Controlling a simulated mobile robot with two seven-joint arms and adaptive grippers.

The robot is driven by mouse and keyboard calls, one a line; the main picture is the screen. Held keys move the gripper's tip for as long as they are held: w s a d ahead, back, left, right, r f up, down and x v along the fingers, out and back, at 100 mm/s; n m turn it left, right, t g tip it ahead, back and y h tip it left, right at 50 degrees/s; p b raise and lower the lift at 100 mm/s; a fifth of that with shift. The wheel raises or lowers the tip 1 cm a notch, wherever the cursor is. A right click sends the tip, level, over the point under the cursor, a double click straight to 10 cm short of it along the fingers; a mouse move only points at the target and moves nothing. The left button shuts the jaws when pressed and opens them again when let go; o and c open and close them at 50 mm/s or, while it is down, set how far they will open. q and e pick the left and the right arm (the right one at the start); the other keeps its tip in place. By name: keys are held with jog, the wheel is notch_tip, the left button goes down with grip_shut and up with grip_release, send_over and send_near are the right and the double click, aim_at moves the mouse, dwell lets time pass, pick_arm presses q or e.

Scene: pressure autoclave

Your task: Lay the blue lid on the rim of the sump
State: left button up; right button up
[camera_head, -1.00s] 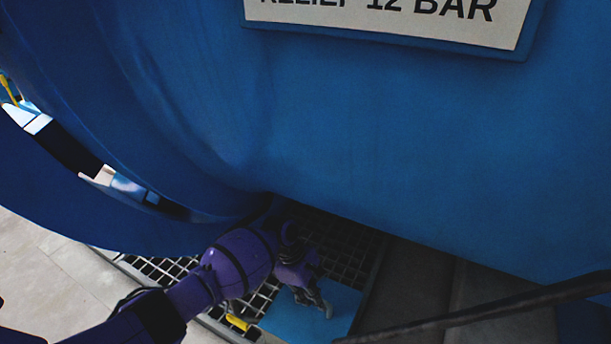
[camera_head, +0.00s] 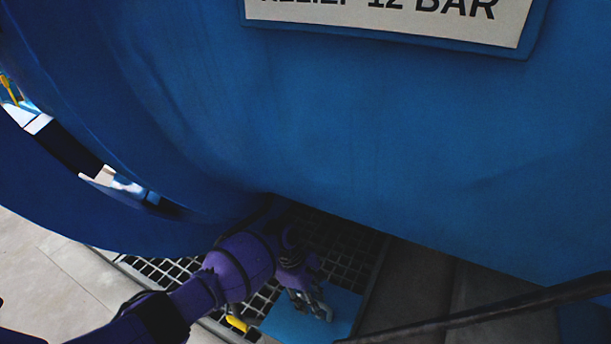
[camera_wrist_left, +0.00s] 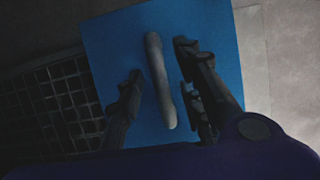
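The blue lid (camera_head: 290,325) is a flat square plate lying low at the floor grating, under the big blue vessel. In the left wrist view the lid (camera_wrist_left: 110,45) carries a pale grey bar handle (camera_wrist_left: 157,80). My left gripper (camera_head: 312,302) is over the lid. In the left wrist view my left gripper (camera_wrist_left: 158,66) is open, one finger on each side of the handle, with gaps showing. The sump and its rim are not clearly visible, so I cannot tell how the lid's edges rest. My right gripper is not in view.
The blue vessel (camera_head: 400,150) with its sign plate (camera_head: 400,15) hangs close above my left arm. Metal grating (camera_head: 345,250) lies around the lid. A yellow item (camera_head: 237,323) is left of the lid. A dark bar (camera_head: 480,316) crosses the lower right. Pale floor (camera_head: 60,265) is clear at left.

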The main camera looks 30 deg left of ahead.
pick_arm(q)
jog(key=shift+w+a+r, duration=0.1)
jog(key=shift+a+r, duration=0.05)
jog(key=shift+r, duration=0.2)
jog(key=v, duration=0.7)
jog(key=shift+f, duration=0.1)
